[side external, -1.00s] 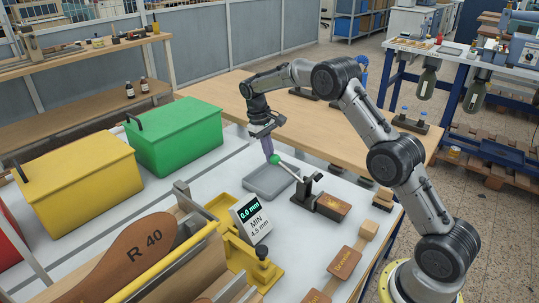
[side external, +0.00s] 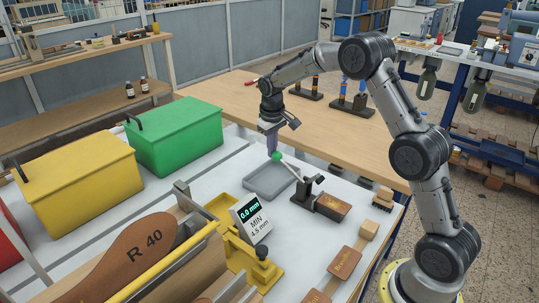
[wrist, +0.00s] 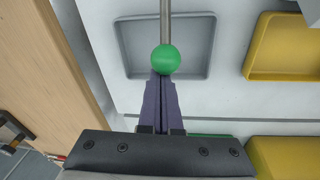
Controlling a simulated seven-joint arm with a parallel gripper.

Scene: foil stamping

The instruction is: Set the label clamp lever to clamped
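The clamp lever is a grey rod with a green ball knob (side external: 276,156). It slopes up and left from a black clamp stand (side external: 301,192) on the white bench. The knob also shows in the wrist view (wrist: 166,59), right at my fingertips. My gripper (side external: 273,150) points down at the knob with its purple fingers. In the wrist view the fingers (wrist: 161,78) lie together, shut, with the ball beyond their tips rather than between them. They look in contact with the knob or very close to it. A brown leather label (side external: 332,207) lies beside the stand.
A grey tray (side external: 262,193) lies under the lever, and a yellow tray (wrist: 285,75) is nearby. Green (side external: 175,132) and yellow (side external: 80,180) bins stand at left. More brown labels (side external: 345,262) lie at front right.

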